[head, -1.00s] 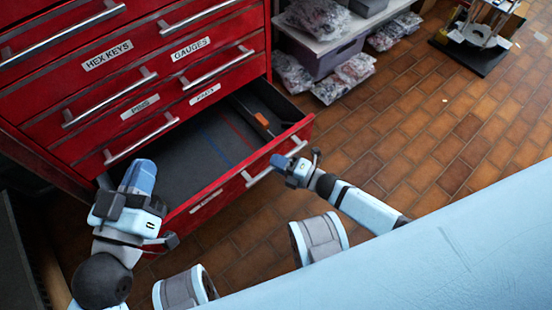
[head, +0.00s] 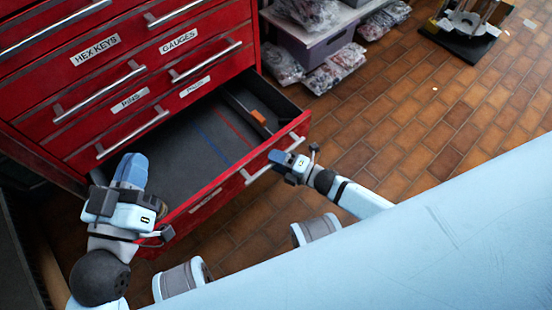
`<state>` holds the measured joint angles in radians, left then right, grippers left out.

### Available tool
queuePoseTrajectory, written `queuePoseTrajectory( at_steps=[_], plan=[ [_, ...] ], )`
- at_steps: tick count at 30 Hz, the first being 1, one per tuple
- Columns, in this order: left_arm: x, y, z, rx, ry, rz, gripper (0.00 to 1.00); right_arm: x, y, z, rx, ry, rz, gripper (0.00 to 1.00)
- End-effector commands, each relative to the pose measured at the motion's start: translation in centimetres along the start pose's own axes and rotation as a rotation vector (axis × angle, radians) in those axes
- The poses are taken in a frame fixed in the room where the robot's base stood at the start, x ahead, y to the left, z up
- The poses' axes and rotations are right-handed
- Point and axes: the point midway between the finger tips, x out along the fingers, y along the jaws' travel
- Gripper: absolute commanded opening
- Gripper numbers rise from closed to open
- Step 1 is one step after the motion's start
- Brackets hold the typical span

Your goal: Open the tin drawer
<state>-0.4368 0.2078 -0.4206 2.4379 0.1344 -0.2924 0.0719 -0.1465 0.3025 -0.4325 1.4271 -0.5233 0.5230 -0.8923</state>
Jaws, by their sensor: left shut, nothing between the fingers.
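A red tool cabinet (head: 100,130) fills the upper left. Its bottom drawer (head: 225,190) is pulled well out, with a dark floor (head: 185,150) showing blue and red lines. The label on its front is too small to read; I see no drawer clearly marked tin. My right gripper (head: 277,157) is at the bar handle (head: 257,174) on the right part of that front, and looks shut on it. My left gripper (head: 131,168) is shut and empty, over the left end of the open drawer, hiding that corner. Whether it touches the drawer I cannot tell.
Drawers above, labelled HEX KEYS, GAUGES and PINS, are closed. An orange-and-dark item (head: 258,117) lies at the drawer's right side. A shelf with a grey bin (head: 312,47) and bagged items stands at right.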

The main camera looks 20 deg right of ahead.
Motion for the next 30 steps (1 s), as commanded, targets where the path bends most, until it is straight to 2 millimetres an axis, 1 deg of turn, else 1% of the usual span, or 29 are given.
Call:
queuePoseTrajectory(
  at_steps=[6, 8, 10, 14, 18, 24, 26, 30],
  plan=[
    [-0.1, 0.1, 0.0, -0.004, -0.002, -0.001, 0.0, -0.1, 0.0, 0.0, 0.0, 0.0, -0.001, 0.4],
    [-0.2, 0.1, -0.1, -0.005, -0.003, -0.002, 0.0, -0.5, 0.0, 0.0, 0.0, 0.0, -0.001, 0.4],
    [-0.2, 0.2, -0.3, -0.005, 0.0, -0.003, 0.0, -1.3, 0.1, 0.0, 0.001, 0.0, -0.002, 0.4],
    [-0.3, 0.4, -1.3, -0.003, 0.027, -0.004, 0.0, -3.8, 0.1, -0.1, 0.002, 0.0, -0.004, 0.4],
    [-0.2, 0.5, -2.3, -0.001, 0.07, -0.006, 0.0, -7.2, 0.1, -0.1, 0.0, 0.0, -0.005, 0.4],
    [-0.2, 0.7, -3.5, 0.005, 0.11, -0.007, 0.0, -11.3, 0.1, 0.0, 0.001, -0.001, -0.003, 0.4],
    [-0.2, 0.7, -3.6, 0.007, 0.114, -0.008, 0.0, -12.1, 0.1, 0.0, 0.0, 0.0, -0.002, 0.4],
    [-0.2, 0.5, -3.2, 0.011, 0.093, -0.015, 0.0, -13.4, 0.0, 0.0, 0.0, 0.0, -0.001, 0.4]
  ],
)
